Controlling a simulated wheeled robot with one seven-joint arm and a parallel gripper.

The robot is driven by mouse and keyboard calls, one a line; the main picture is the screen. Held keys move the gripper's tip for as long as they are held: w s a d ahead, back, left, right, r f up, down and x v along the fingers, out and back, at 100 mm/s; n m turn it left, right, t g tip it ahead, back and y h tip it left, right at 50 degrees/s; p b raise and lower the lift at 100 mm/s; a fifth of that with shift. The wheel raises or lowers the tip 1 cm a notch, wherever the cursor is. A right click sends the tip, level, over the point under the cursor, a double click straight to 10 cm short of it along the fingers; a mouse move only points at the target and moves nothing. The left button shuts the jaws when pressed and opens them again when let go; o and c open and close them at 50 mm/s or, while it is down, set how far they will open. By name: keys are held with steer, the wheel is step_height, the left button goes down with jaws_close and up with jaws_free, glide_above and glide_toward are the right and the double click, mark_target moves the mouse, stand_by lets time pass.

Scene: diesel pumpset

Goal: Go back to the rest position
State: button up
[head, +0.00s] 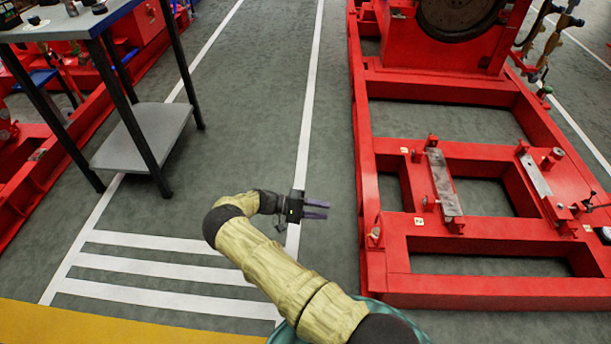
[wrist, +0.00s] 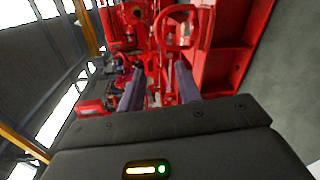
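My gripper (head: 316,209) is held out over the floor in the head view, between the table on the left and the red frame on the right. Its two dark purple-grey fingers point right, toward the red frame, and are apart from it. In the wrist view the two fingers (wrist: 159,90) stand apart with a gap between them, and nothing is held in that gap. My gripper is open and empty. My arm, in a yellowish sleeve, reaches up from the bottom of the head view and bends to the gripper.
A red steel frame (head: 393,290) with an engine part fills the right side. A table (head: 75,20) with a grey lower shelf (head: 143,136) stands at the upper left, with small items on top. Grey floor (head: 250,120) with white lines lies clear between them.

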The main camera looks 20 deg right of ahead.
steer(key=s+a+r+n+t+y+p, duration=0.1)
steer(key=s+a+r+t+y+p, duration=0.35)
steer(key=r, duration=0.85)
steer(key=s+a+r+n+t+y+p, duration=0.15)
steer(key=s+r+y+p, duration=0.4)
steer(key=r, duration=0.85)
steer(key=s+a+r+t+y+p, duration=0.3)
steer(key=s+a+r+y, duration=0.15)
steer(key=s+r, duration=0.65)
step_height(320, 180, up, 40)
steer(key=w+p, duration=0.2)
steer(key=p, duration=3.5)
steer(key=shift+d+f+p, duration=0.25)
steer(key=shift+d+p, duration=0.15)
steer(key=shift+w+y, duration=0.15)
steer(key=shift+y, duration=0.1)
steer(key=shift+w+a, duration=0.1)
